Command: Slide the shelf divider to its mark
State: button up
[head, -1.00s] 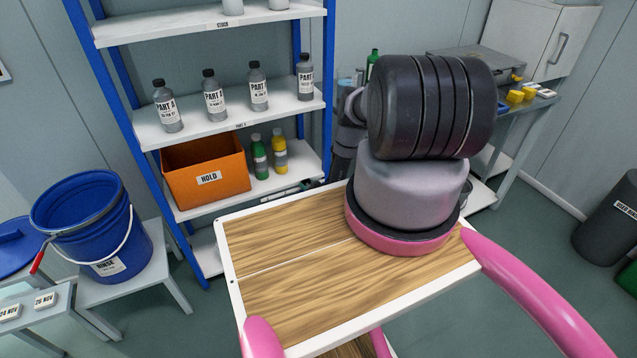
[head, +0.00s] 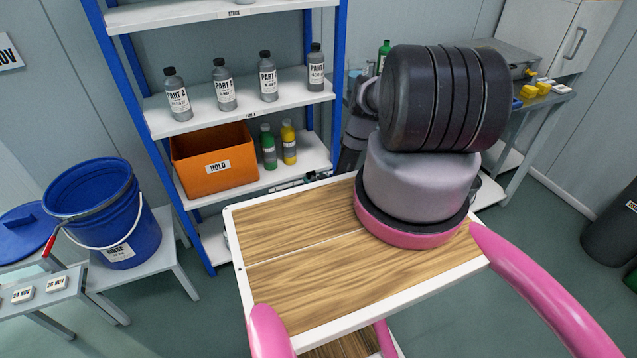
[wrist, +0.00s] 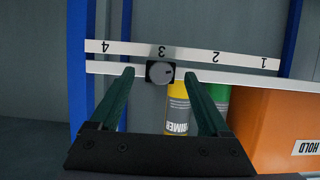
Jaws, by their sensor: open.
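In the wrist view, a pale strip (wrist: 190,52) numbered 1 to 4, seen upside down, runs along a shelf edge. A dark square block with a round grey knob (wrist: 160,72), seemingly the shelf divider's slider, sits at the edge close to the number 3. My gripper (wrist: 159,78) is open, its two green fingers pointing toward the strip. The knob appears between the fingertips, with a gap on each side; how far in depth it is from them is unclear. In the head view the gripper and knob are not clearly visible behind my arm and tray.
An orange HOLD bin (head: 214,160) and yellow (head: 289,143) and green (head: 268,147) bottles stand on the lower shelf. Part A bottles (head: 223,85) line the shelf above. A blue bucket (head: 105,215) stands left on a small table. Blue posts (head: 130,90) bound the rack.

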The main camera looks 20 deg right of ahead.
jog(key=v, duration=0.9)
jog(key=shift+s, duration=0.3)
